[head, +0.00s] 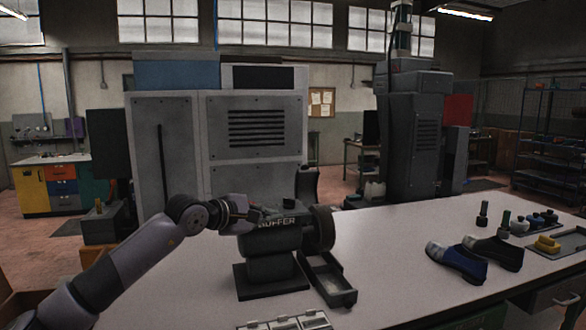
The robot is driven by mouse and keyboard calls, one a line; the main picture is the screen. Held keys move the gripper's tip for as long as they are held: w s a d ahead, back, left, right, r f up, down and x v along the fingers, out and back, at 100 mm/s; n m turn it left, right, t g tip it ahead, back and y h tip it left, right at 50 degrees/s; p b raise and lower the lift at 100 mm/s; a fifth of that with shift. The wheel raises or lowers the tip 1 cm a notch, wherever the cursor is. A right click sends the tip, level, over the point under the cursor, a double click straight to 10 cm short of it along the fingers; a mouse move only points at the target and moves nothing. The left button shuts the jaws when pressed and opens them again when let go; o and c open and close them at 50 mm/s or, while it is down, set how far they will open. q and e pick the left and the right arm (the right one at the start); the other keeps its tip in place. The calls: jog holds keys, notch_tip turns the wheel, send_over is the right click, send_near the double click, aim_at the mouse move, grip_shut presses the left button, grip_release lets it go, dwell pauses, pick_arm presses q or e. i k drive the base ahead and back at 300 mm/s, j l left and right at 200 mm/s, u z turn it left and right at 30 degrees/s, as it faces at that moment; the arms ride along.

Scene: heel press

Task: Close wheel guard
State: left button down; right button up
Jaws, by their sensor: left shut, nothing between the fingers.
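The dark buffer machine (271,243) marked "BUFFER" stands on the pale workbench (390,258). Its dark round wheel (323,228) is at its right end. A dark upright piece (307,184) rises behind and above the wheel; it looks like the raised wheel guard, but it is too dark to be sure. My left gripper (240,211) reaches in from the left and is at the upper left of the machine. Its fingers are shut and empty; I cannot tell whether they touch the housing. My right gripper is not in view.
An open dark tray (328,280) lies below the wheel. A blue shoe (457,262) and a black shoe (494,252) lie to the right, with small bottles (504,221) and a yellow block (547,244) beyond. A compartment tray (287,322) is at the front edge. The bench middle is clear.

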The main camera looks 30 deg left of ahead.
aim_at(306, 182)
jog(key=i+j, duration=1.15)
